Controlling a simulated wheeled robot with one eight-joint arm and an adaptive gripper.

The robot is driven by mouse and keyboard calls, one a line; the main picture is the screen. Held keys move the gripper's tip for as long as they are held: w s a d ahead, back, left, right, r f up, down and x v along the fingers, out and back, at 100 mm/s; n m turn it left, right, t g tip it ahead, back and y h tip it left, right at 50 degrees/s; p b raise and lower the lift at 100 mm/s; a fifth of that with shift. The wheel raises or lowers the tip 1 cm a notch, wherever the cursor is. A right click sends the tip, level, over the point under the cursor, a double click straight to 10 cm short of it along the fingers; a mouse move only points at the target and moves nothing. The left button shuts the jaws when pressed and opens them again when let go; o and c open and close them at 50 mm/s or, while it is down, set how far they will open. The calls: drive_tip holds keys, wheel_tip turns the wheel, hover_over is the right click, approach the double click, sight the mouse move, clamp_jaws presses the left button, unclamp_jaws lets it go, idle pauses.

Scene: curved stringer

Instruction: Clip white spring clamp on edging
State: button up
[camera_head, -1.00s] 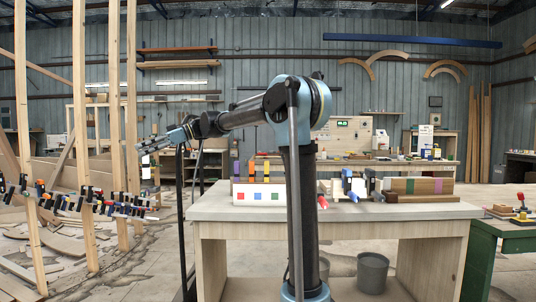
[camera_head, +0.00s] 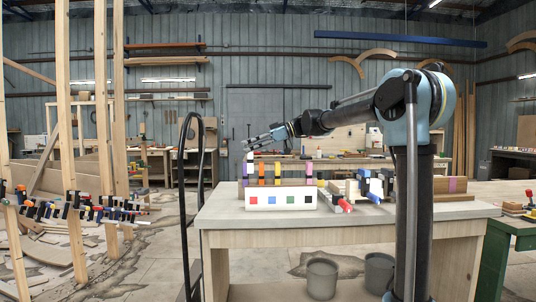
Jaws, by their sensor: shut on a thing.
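A curved row of clamps on the edging (camera_head: 72,211) runs along wooden posts at the left.
The workbench (camera_head: 330,219) also bears more clamps and wooden blocks (camera_head: 455,186) at the right. A dark upright frame (camera_head: 183,215) stands left of the bench. Wooden posts (camera_head: 104,120) rise further left. Two grey buckets (camera_head: 322,278) are under the bench. A green table (camera_head: 497,260) is at the right.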

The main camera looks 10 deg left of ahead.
sight(250, 158)
drive_tip(key=shift+w+d, duration=0.2)
drive_tip(key=shift+d, duration=0.2)
drive_tip(key=f, duration=0.2)
drive_tip(key=shift+w+d+f, duration=0.1)
drive_tip(key=shift+w+f, duration=0.1)
drive_tip(key=shift+f, duration=0.1)
drive_tip(key=shift+f, duration=1.05)
drive_tip(key=shift+f, duration=0.3)
drive_tip(key=shift+f, duration=0.85)
drive_tip(key=shift+f, duration=0.2)
